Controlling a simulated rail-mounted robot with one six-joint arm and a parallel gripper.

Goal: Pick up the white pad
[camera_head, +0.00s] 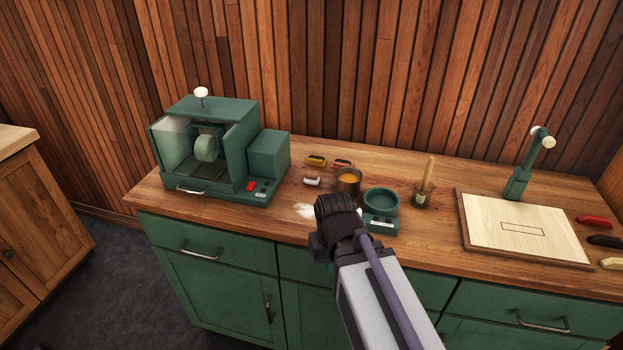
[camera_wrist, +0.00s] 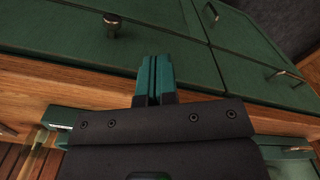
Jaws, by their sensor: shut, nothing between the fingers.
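In that view the fingers lie over the green cabinet front, and the white pad is not visible. In the head view my dark wrist is in front of the counter's near edge, to the right of and nearer than the pad. The fingertips are hidden there.
A white patch (camera_head: 303,211) lies nearer the edge. A green machine (camera_head: 210,148) stands left, a bottle with a wooden handle (camera_head: 424,186) and a pale board (camera_head: 522,230) right.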

